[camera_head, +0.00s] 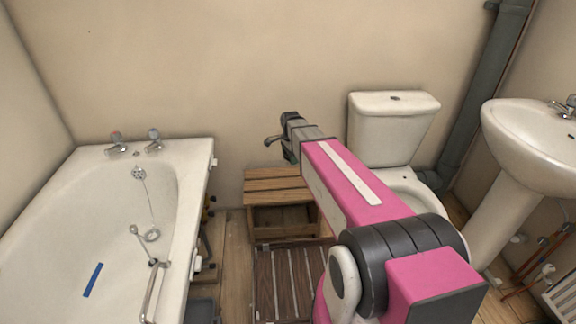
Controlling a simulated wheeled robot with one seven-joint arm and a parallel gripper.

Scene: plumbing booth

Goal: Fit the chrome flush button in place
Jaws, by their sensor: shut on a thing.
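My gripper (281,140) is at the end of the pink arm, in front of the wall and above the wooden stool. It is to the left of the toilet cistern (372,132) and apart from it. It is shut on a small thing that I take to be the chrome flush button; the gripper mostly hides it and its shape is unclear. The white cistern lid (372,101) has a small dark round spot (395,98) at its middle; whether it is an open hole is too small to tell. My arm covers part of the toilet bowl (413,196).
A white bathtub (60,220) with taps fills the left. A wooden stool (277,185) and a slatted wooden mat (284,284) are between tub and toilet. A washbasin (530,140) stands at the right. A grey pipe (478,95) runs behind the cistern's right.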

